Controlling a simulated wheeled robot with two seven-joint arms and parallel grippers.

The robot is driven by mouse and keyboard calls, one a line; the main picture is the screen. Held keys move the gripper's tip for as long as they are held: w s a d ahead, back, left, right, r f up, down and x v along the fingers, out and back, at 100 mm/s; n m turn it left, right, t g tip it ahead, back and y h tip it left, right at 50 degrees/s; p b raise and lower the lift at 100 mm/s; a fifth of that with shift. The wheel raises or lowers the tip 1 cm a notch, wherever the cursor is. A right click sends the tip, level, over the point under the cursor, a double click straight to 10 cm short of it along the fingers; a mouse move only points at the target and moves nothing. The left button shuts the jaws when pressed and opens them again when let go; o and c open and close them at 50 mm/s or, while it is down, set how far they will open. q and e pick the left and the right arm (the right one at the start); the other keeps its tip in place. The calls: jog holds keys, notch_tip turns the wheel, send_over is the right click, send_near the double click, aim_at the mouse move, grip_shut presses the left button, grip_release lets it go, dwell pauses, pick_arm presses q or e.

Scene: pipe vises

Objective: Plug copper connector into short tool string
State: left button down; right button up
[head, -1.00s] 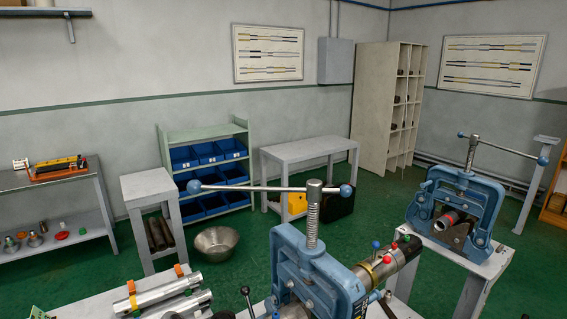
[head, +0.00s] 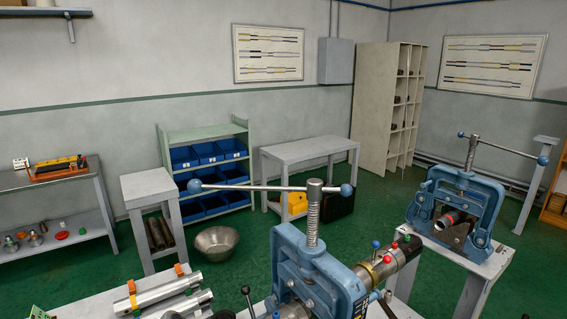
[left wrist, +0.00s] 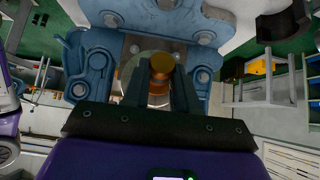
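In the left wrist view, my left gripper (left wrist: 159,88) has its two dark fingers on either side of the copper connector (left wrist: 160,66) and appears shut on it. The connector points toward a blue vise (left wrist: 92,60), with a pale round metal face behind it; I cannot tell whether they touch. In the head view, the near blue vise (head: 318,270) holds a silver tool string (head: 398,257) with a brass band and red and blue knobs. I cannot tell which tool string is the short one. Neither gripper shows in the head view; my right gripper is in no view.
A second blue vise (head: 462,205) stands on a bench at right, holding a pipe with a red ring (head: 448,219). Silver tubes in orange clamps (head: 160,292) lie on the front bench. A metal bowl (head: 216,243) stands on the green floor. A blue-bin rack (head: 205,170) stands behind.

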pick_arm(q)
jog(key=shift+d+r, duration=0.1)
jog(key=shift+d, duration=0.25)
dwell(0.3)
jog(key=c, duration=0.8)
grip_release()
jog(key=shift+w+d, duration=0.15)
jog(key=shift+w, duration=0.1)
jog(key=p+v, duration=0.1)
jog(key=v, duration=0.6)
jog(key=s+f+n+g+y, duration=0.1)
jog(key=s+f+n, duration=0.2)
jog(key=f, duration=0.6)
jog(key=s+f+n+g+y, duration=0.1)
jog(key=s+f+n, duration=0.15)
jog(key=f, duration=0.75)
jog(key=s+d+f+n, duration=0.1)
jog(key=s+f+n, duration=0.1)
jog(key=s+f, duration=0.2)
jog(key=s+d+f+n+g, duration=0.1)
jog(key=s+d+f+n, duration=0.1)
jog(key=s+f, duration=0.3)
jog(key=s+d+f+n+g, duration=0.1)
jog(key=s+f+n, duration=0.3)
jog(key=s+f, duration=0.1)
jog(key=shift+s+d+f+n+y, duration=0.25)
jog(key=shift+s+d+y, duration=0.15)
jog(key=shift+s, duration=0.15)
